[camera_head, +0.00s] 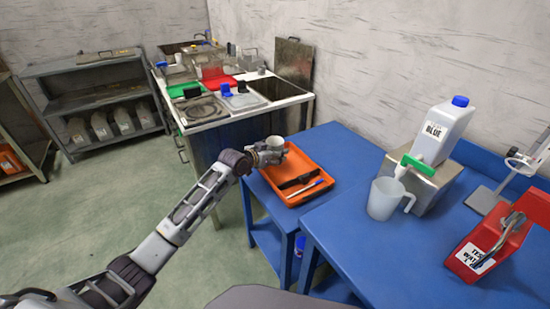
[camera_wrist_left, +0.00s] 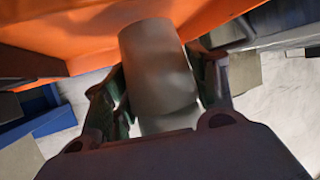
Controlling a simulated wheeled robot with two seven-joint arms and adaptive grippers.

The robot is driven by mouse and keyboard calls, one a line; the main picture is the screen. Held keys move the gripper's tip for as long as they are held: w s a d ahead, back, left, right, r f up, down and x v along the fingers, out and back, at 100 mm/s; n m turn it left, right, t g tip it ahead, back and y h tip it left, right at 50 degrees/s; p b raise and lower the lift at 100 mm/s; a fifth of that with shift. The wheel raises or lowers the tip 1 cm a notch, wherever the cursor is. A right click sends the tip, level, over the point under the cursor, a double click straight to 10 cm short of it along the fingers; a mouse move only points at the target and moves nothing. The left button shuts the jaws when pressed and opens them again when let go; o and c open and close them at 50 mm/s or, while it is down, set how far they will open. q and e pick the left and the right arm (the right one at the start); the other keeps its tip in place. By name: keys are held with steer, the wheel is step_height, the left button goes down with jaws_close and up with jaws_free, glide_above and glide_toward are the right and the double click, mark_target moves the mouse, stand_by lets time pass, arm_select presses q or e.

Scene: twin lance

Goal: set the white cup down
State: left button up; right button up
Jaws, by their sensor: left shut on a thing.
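The white cup (camera_head: 275,142) is small and held at the end of my left arm, over the far left part of the orange tray (camera_head: 324,192). In the left wrist view the cup (camera_wrist_left: 158,68) looks grey in shade and sits between the two fingers. My left gripper (camera_head: 268,153) is shut on it. The orange tray (camera_wrist_left: 60,25) fills the top of the left wrist view. Whether the cup touches the tray cannot be told. My right gripper is not in view.
The tray lies on a blue table (camera_head: 355,250) with a dark item and a blue-white pen in it. A white jug (camera_head: 384,198), a bottle marked BLUE (camera_head: 443,130) and a red box (camera_head: 488,248) stand to the right. A cluttered metal counter (camera_head: 225,115) stands behind.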

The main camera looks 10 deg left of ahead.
arm_select(q)
steer(key=shift+f, duration=0.95)
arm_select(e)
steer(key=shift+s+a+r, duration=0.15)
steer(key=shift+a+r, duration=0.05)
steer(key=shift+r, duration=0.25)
arm_select(q)
steer(key=shift+f, duration=0.15)
steer(key=o, duration=0.9)
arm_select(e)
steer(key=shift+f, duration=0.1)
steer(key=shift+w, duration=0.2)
